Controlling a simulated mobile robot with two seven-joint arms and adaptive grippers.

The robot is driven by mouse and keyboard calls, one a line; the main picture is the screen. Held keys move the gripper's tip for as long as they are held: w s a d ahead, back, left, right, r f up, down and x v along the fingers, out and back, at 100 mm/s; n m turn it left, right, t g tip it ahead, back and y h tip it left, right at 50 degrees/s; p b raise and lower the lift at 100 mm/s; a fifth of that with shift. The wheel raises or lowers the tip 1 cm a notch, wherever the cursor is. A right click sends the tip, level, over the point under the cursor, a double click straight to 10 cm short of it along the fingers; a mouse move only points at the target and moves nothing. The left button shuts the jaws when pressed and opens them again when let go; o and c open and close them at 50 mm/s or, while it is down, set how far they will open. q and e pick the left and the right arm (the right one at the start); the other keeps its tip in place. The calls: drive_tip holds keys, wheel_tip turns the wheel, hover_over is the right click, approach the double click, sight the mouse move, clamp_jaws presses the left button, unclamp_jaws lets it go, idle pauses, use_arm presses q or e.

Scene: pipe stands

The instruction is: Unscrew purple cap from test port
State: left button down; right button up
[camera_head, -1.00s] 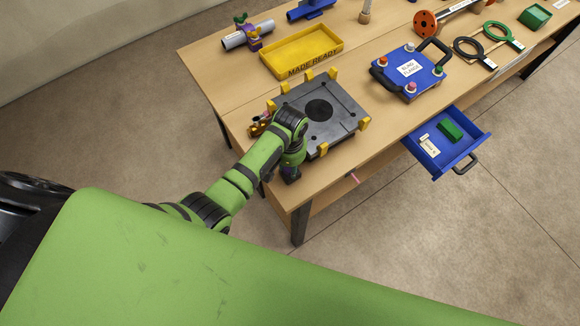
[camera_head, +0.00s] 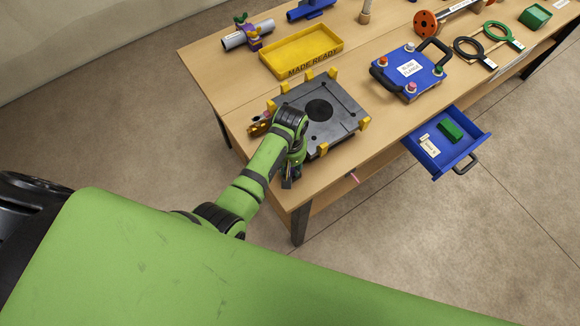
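I cannot tell whether a separate purple cap shows there. My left arm reaches in from the left over the table's near left corner. My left gripper (camera_head: 288,182) is at the end of this arm, small and mostly hidden by the wrist. Its fingers cannot be made out, nor whether it holds anything. It is well apart from the purple fitting. My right gripper is not in view.
A black plate (camera_head: 335,117) with yellow corner blocks lies beside my wrist, with a small brass-coloured part (camera_head: 258,126) at its left. Behind it is a yellow "MADE READY" tray (camera_head: 303,65).

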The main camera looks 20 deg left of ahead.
use_arm(q)
drive_tip(key=shift+r, duration=0.85)
drive_tip(key=shift+r, duration=2)
